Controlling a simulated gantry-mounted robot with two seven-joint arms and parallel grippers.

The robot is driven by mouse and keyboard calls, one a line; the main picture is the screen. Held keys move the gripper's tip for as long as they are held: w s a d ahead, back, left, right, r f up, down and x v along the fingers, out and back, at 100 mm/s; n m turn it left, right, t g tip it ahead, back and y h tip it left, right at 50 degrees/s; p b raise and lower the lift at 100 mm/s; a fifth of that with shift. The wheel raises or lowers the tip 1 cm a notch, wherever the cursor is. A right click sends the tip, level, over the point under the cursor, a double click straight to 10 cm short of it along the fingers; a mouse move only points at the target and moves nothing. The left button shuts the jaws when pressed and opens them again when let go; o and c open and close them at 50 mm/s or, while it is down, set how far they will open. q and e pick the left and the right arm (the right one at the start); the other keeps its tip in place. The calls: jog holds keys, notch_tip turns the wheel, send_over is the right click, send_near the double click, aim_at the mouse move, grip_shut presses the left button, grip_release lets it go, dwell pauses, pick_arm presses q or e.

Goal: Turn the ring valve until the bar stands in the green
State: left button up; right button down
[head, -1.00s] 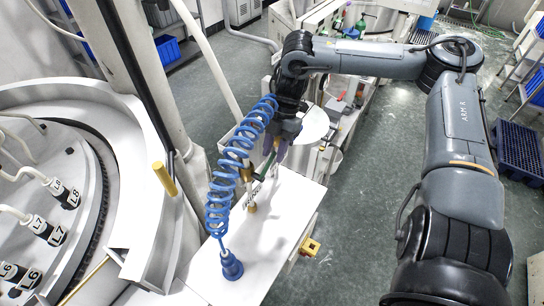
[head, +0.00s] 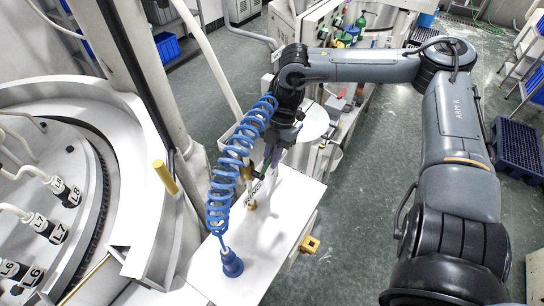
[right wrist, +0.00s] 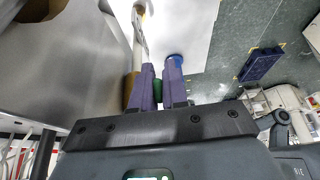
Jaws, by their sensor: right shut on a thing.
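The ring valve stands on the white table behind the blue coiled hose, with a label reading RING (head: 257,189) and a brass-coloured part (head: 250,204) below it. My right gripper (head: 270,158) is over it; its two purple fingers (right wrist: 159,86) also show in the right wrist view. They are shut on a green piece (right wrist: 158,88), which looks like the valve's bar or handle. A white pipe (right wrist: 139,35) with a label runs away from the fingers. The green zone and the bar's position in it cannot be made out. My left gripper is not in view.
The blue coiled hose (head: 222,180) hangs in front of the valve, its blue foot (head: 232,264) on the white table (head: 200,280). The round machine with labelled plugs (head: 55,234) fills the left. A yellow post (head: 165,177) stands beside it.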

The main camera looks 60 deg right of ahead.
jog(key=shift+a+r+h+b, duration=0.1)
jog(key=shift+h+b, duration=0.4)
jog(key=shift+b, duration=0.2)
jog(key=shift+a+r+h+b, duration=0.15)
jog(key=shift+r+h+b, duration=0.2)
jog(key=shift+h+b, duration=0.15)
jog(key=shift+r, duration=0.15)
jog(key=c, duration=1.2)
grip_release()
jog(key=shift+c, duration=0.2)
